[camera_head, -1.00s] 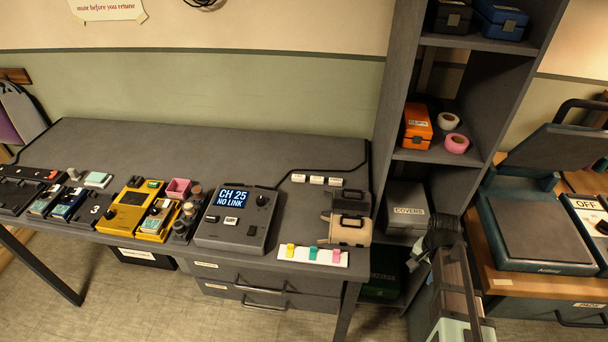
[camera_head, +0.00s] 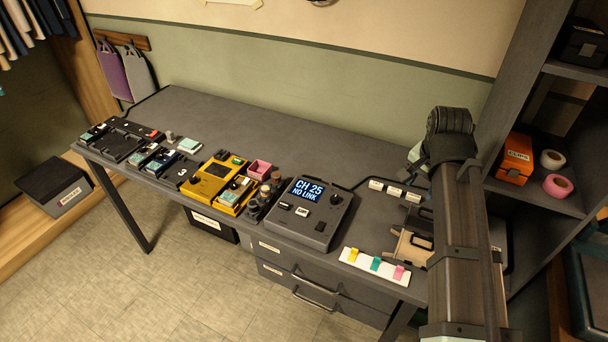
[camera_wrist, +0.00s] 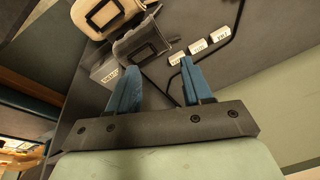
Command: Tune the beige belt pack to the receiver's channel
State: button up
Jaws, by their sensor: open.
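The receiver (camera_head: 311,211) is a grey box on the desk. Its screen reads "CH 25 NO LINK". The beige belt pack (camera_head: 410,247) sits in the rack at the desk's right end, partly hidden by my arm in the head view. In the wrist view the beige pack (camera_wrist: 95,14) is at the top left, beside a dark grey pack (camera_wrist: 146,40). My gripper (camera_wrist: 158,66) is open with blue fingers and nothing between them, apart from both packs, the grey one nearer. No channel reading on the beige pack is legible.
A white strip (camera_head: 350,261) with yellow, teal and pink tabs lies in front of the packs. Small white labels (camera_head: 394,190) and a black cable lie behind. Yellow pedals (camera_head: 215,183) and small knobs stand left of the receiver. The shelf unit (camera_head: 535,190) stands close at right.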

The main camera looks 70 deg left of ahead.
jog(key=s+a+n, duration=0.2)
jog(key=s+a, duration=0.6)
jog(key=s, duration=0.1)
jog(key=n+y, duration=0.2)
jog(key=n, duration=0.3)
send_near(233, 185)
jog(key=shift+t, duration=0.3)
jog(key=x, duration=0.8)
jog(key=shift+s+a, duration=0.1)
jog(key=shift+s, duration=0.1)
grip_shut()
